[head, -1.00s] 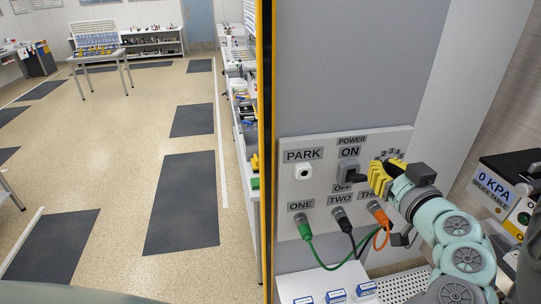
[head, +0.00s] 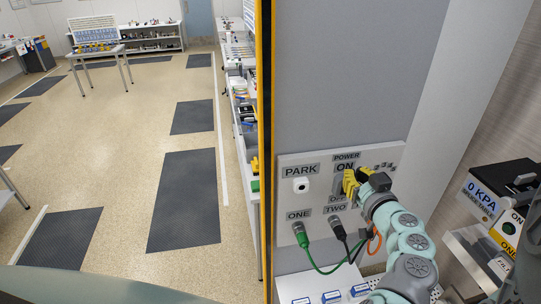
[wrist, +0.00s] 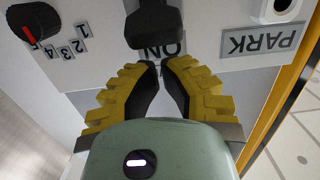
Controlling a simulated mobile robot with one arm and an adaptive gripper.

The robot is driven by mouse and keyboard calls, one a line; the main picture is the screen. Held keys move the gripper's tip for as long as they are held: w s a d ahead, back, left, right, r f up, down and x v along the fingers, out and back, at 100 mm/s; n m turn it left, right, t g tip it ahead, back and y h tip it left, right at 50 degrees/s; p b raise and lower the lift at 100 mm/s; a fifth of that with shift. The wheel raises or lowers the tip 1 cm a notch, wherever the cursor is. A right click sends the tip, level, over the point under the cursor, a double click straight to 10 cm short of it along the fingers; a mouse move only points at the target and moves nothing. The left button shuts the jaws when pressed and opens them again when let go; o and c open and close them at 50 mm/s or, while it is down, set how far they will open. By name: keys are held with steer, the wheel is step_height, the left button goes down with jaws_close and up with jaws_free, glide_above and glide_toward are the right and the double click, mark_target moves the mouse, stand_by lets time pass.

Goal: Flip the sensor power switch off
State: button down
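The black power switch (wrist: 154,27) sits on a light grey panel (head: 289,236). In the upside-down wrist view its handle partly covers the ON label (wrist: 175,49). In the head view my gripper hides most of the switch and part of the OFF label (head: 337,199). My gripper (head: 349,184) has yellow fingers with black pads and is in front of the panel. In the wrist view its fingertips (wrist: 160,65) are together, with nothing between them, close to the handle's end. I cannot tell whether they touch it.
A PARK button (head: 301,185) is left of the switch. Cables plug in below, one green (head: 301,234) and one black (head: 338,228). A dial (wrist: 35,22) is on the switch's other side.

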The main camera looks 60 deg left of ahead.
steer(key=shift+s+d+f, duration=0.1)
steer(key=shift+d+f, duration=0.25)
steer(key=shift+f, duration=0.4)
steer(key=shift+f+b, duration=0.2)
steer(key=shift+b, duration=0.25)
